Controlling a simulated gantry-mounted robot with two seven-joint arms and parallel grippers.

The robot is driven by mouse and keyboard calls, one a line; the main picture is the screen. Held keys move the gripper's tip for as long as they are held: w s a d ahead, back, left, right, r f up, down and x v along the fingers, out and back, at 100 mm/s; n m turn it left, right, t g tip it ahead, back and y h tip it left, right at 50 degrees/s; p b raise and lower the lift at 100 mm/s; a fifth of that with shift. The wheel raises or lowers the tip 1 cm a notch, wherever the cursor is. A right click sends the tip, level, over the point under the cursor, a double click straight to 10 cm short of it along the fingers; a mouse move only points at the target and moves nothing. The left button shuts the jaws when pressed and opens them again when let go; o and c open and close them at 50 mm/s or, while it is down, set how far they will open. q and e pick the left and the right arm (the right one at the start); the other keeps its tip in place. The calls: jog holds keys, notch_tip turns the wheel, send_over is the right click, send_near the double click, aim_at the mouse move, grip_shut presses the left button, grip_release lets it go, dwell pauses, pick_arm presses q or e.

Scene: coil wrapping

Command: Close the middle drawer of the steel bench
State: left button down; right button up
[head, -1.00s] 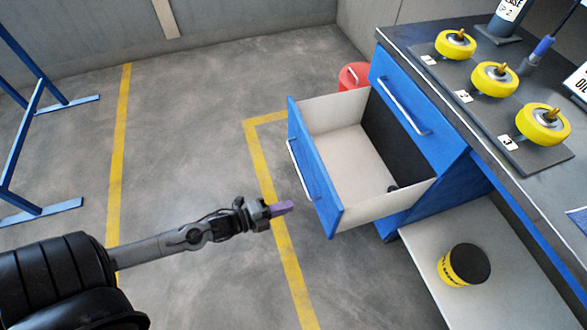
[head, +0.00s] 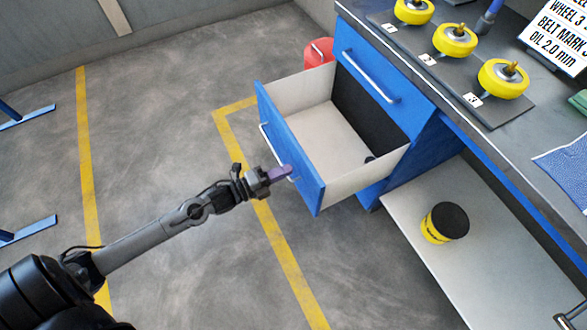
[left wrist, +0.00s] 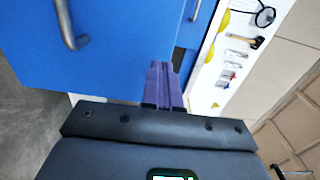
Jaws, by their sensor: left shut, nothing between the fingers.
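The middle drawer (head: 290,150) of the steel bench (head: 420,160) stands pulled out, with a blue front, pale inside and a silver bar handle (head: 266,138). My left gripper (head: 286,172), with purple fingertips, is shut and empty. In the head view it overlaps the lower end of the handle, in front of the drawer face; I cannot tell whether it touches. In the left wrist view the shut fingers (left wrist: 163,85) appear before the blue front (left wrist: 120,60), with the handle (left wrist: 68,25) at upper left.
A closed blue drawer (head: 380,70) sits above the open one. Yellow wheels (head: 455,40) stand on the bench top. A yellow and black can (head: 446,222) stands on the lower shelf. A red container (head: 318,52) is behind the drawer.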

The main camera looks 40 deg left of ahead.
aim_at(303, 163)
pick_arm(q)
jog(key=shift+b+x, duration=0.5)
jog(key=shift+x, duration=1.25)
jog(key=shift+w, duration=0.1)
